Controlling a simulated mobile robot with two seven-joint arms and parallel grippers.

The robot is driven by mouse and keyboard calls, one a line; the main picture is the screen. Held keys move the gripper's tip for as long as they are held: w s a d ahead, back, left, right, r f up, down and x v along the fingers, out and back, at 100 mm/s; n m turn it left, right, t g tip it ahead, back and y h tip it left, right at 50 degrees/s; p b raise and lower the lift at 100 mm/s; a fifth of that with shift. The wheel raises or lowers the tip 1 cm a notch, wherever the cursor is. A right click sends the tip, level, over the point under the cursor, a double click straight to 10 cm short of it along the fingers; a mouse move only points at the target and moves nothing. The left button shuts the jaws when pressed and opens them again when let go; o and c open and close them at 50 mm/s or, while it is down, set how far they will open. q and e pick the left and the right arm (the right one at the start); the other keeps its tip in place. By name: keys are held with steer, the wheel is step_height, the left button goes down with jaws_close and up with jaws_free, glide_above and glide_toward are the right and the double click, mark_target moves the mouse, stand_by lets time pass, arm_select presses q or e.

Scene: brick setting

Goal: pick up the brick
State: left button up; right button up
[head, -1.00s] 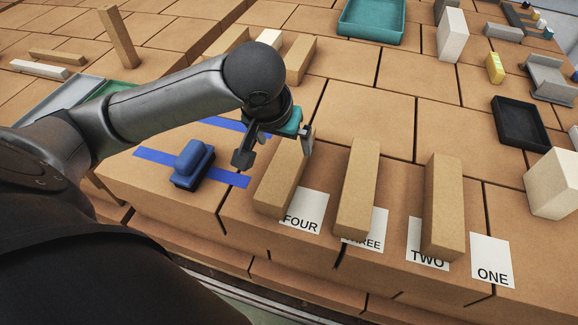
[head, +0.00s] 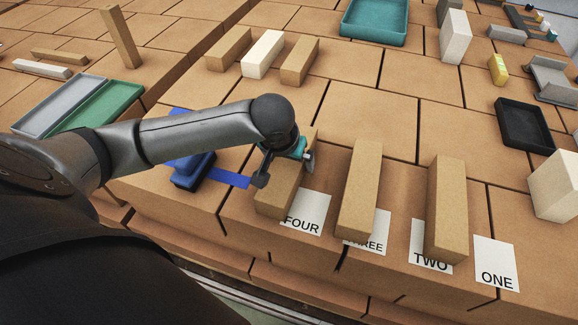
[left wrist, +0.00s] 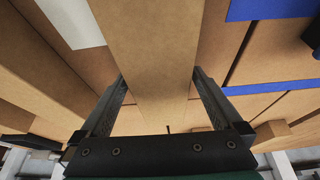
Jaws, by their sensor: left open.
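A tan brick (head: 279,192) stands at the card marked FOUR (head: 305,213), leaning slightly in the head view. My left gripper (head: 285,171) is at its upper part, with one finger on each side. In the left wrist view the brick (left wrist: 155,60) runs between the two open fingers (left wrist: 162,95), with a small gap visible near the fingertips. Two similar bricks stand at the cards THREE (head: 358,190) and TWO (head: 446,205). My right gripper is not in view.
A blue block (head: 191,171) and blue tape (head: 229,178) lie left of the brick. Card ONE (head: 496,263) is bare. Several bricks lie behind, including a white one (head: 263,54). A teal tray (head: 374,38) and black tray (head: 524,143) are farther off.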

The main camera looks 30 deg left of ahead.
arm_select(q)
jaws_close()
stand_by(0.8)
steer(key=shift+w+r, duration=0.1)
